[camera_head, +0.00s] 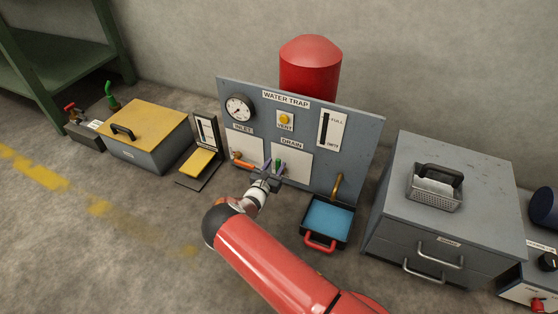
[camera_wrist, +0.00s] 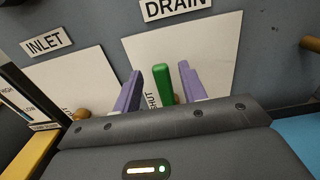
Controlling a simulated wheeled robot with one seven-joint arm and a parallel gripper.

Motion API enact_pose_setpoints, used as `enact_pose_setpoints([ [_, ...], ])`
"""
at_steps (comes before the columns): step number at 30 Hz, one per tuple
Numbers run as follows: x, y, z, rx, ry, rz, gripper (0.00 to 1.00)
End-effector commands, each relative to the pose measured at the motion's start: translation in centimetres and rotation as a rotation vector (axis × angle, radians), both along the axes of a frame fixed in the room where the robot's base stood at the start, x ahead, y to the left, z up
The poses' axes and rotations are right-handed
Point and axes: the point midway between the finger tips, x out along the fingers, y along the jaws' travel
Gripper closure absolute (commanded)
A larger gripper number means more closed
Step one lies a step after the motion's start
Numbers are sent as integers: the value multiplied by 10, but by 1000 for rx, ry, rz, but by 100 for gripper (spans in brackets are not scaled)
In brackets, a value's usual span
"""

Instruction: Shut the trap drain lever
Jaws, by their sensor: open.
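The green drain lever (camera_wrist: 163,83) stands in front of the white DRAIN plate (camera_wrist: 212,50) on the grey water trap panel (camera_head: 350,130). In the head view the lever (camera_head: 278,163) is small and partly hidden by my gripper. My gripper (camera_wrist: 161,75) is open, with one purple finger on each side of the green lever. The word SHUT is partly visible on the plate beside the left finger. The orange inlet lever (camera_head: 244,163) is left of my gripper.
A blue-filled tray (camera_head: 350,221) with a red handle (camera_head: 320,243) stands below a brass spout (camera_head: 337,186). A yellow-topped box (camera_head: 150,125) and a small gauge stand (camera_head: 204,130) are at left. A grey drawer cabinet (camera_head: 450,222) stands at right. Floor at front left is clear.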

Motion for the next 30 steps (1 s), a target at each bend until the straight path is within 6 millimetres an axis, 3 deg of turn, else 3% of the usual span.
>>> enact_pose_setpoints([
  [7,27,-10,0,2,-1,-1,58],
  [17,31,-12,0,1,1,-2,58],
  [26,31,-12,0,1,1,-2,97],
  [30,31,-12,0,1,1,-2,100],
])
